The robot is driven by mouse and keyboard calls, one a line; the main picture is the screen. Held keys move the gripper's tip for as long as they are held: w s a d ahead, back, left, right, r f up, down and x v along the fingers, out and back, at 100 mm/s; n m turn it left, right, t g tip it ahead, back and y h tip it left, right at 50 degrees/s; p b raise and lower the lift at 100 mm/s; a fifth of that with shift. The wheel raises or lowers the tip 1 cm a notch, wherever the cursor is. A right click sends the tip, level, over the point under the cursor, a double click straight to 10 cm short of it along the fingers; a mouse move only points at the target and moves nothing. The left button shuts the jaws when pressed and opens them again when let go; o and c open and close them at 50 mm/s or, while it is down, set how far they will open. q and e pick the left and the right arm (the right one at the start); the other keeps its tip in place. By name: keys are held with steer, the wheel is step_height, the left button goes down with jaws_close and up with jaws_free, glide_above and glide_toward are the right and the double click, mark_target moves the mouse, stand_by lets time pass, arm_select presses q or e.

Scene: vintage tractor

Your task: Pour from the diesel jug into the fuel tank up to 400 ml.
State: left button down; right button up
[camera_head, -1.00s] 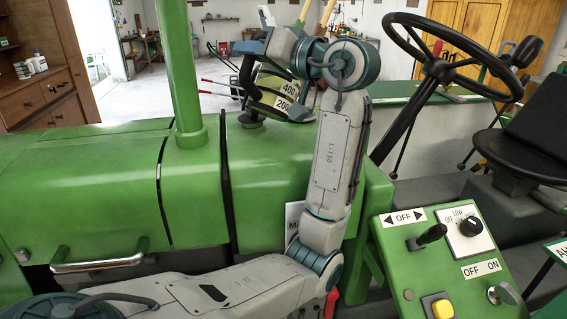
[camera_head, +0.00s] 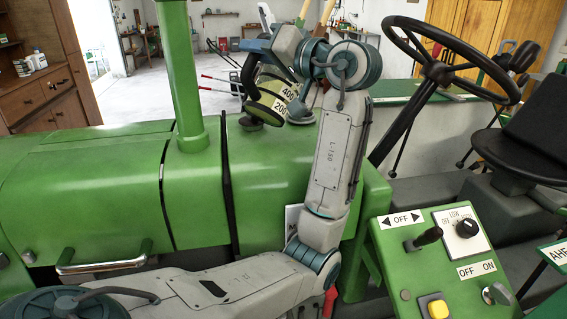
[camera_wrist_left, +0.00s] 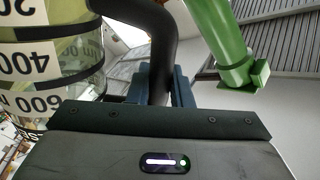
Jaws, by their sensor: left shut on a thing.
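The diesel jug (camera_head: 276,98) is a see-through vessel with a black handle and white 400 and 200 labels. It hangs tilted above the green tractor hood. My left gripper (camera_head: 257,48) is shut on its handle. In the left wrist view the jug (camera_wrist_left: 62,88) is at the left, labels upside down, with a yellowish tint, and its black handle (camera_wrist_left: 160,45) runs beside a blue finger. The dark round filler of the fuel tank (camera_head: 248,123) is on the hood just below the jug's lower end. Whether liquid flows is too small to tell. My right gripper is out of view.
A green upright pipe (camera_head: 185,80) rises from the hood left of the jug. The steering wheel (camera_head: 440,72), seat (camera_head: 535,140) and green control panel (camera_head: 440,260) are to the right. A wooden cabinet (camera_head: 50,75) stands at the back left.

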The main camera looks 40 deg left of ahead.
arm_select(q)
steer(key=shift+w+r, duration=0.1)
steer(key=shift+w, duration=0.05)
stand_by(0.4)
steer(key=shift+w+m+p, duration=0.35)
steer(key=shift+m+p, duration=0.2)
steer(key=shift+m, duration=0.05)
steer(key=shift+w, duration=0.1)
steer(key=shift+w+m, duration=0.15)
steer(key=shift+m, duration=0.15)
stand_by(1.1)
steer(key=shift+w+f+m, duration=0.25)
steer(key=shift+f+m, duration=0.05)
steer(key=shift+f, duration=0.1)
steer(key=shift+w, duration=0.1)
stand_by(2.3)
